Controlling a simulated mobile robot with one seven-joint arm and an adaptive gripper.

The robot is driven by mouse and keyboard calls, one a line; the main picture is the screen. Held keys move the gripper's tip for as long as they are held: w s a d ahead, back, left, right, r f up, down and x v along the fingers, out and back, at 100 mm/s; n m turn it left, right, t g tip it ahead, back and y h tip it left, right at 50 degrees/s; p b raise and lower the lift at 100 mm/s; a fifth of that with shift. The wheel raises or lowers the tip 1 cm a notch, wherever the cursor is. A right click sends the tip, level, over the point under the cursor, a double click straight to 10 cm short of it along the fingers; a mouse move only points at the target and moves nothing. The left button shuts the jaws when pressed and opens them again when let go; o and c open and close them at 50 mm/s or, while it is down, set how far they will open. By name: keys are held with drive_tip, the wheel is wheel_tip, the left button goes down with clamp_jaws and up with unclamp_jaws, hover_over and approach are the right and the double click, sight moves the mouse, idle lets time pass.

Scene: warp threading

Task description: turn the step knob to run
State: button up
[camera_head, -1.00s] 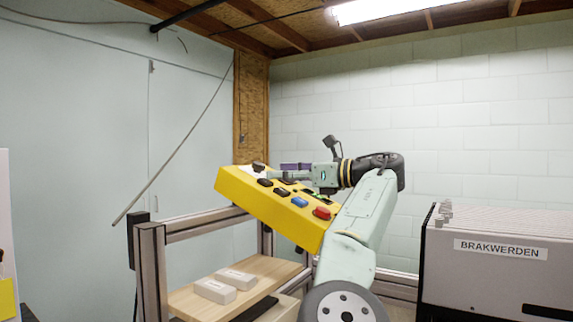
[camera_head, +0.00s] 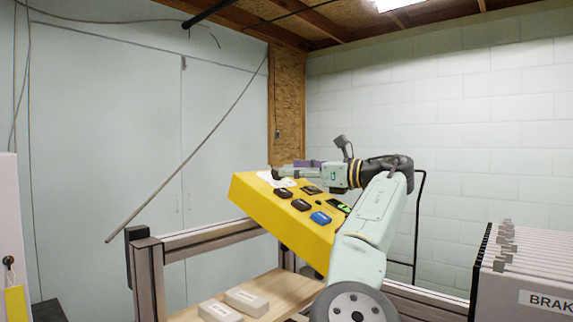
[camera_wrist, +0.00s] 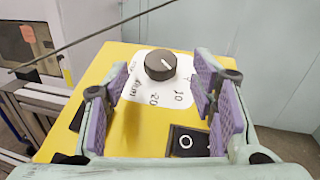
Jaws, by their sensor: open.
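The step knob (camera_wrist: 160,65) is a round black knob with a white pointer line, on a white dial plate (camera_wrist: 152,112) atop the yellow control box (camera_wrist: 60,140). In the wrist view, RUN is printed at the plate's lower left, with 20 and 10 further right. The pointer slants toward the right side, not toward RUN. My gripper (camera_wrist: 162,80) is open, with purple pads either side of the knob in the picture. Whether the pads reach down around it I cannot tell. In the head view, my gripper (camera_head: 292,170) lies low over the box's far left end.
Black and blue buttons, including the blue one (camera_head: 321,218), sit on the sloping box (camera_head: 270,212). A metal frame (camera_head: 190,240) and wooden shelf (camera_head: 272,288) are below. A grey rack (camera_head: 525,270) stands at right.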

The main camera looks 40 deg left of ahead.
sight(286, 185)
drive_tip(key=shift+s+a+p, duration=0.15)
drive_tip(key=shift+a+p, duration=0.3)
drive_tip(key=shift+a, duration=1.05)
drive_tip(key=shift+c, duration=0.2)
drive_tip(key=c, duration=1.1)
